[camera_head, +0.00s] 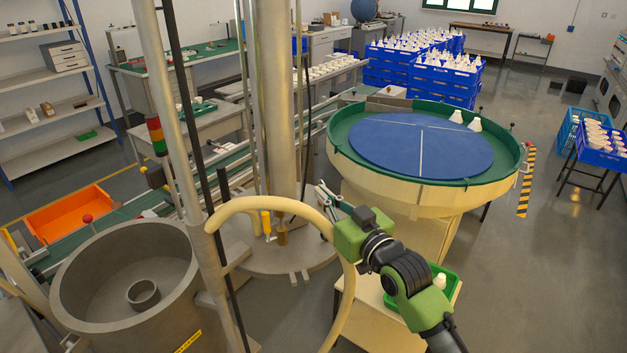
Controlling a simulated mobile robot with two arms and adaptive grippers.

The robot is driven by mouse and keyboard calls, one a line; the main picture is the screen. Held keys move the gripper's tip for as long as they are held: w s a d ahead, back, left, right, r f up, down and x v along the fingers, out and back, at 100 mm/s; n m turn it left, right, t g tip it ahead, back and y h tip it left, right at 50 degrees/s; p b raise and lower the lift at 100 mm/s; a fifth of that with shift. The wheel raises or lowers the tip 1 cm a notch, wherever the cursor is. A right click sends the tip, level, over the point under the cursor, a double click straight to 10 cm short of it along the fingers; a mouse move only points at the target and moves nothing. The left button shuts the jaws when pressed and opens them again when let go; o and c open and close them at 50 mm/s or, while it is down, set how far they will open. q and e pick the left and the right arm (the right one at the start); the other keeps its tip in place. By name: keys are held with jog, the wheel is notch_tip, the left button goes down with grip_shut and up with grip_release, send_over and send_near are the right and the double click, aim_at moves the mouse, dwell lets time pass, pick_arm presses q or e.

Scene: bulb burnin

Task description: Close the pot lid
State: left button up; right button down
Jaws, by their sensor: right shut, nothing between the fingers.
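A large grey metal pot (180,313) stands at the lower left. Its top is open, and a small ring-shaped part (143,293) shows on its inner floor. I cannot identify a lid with certainty. A grey round plate (300,262) lies at the foot of the thick column, right of the pot. My right gripper (324,198) reaches in from the lower right, in front of the column and apart from the pot in the picture. Its fingers are small here; it is shut and empty. My left gripper is not in view.
A curved cream tube (263,203) arcs between the pot and my right arm. Thick column (275,110) and thinner poles rise beside the pot. A round table (440,195) with blue top stands behind my arm. An orange bin (70,220) sits behind the pot.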

aim_at(307, 178)
jog(key=shift+p+x, duration=0.7)
jog(key=shift+x, duration=1.7)
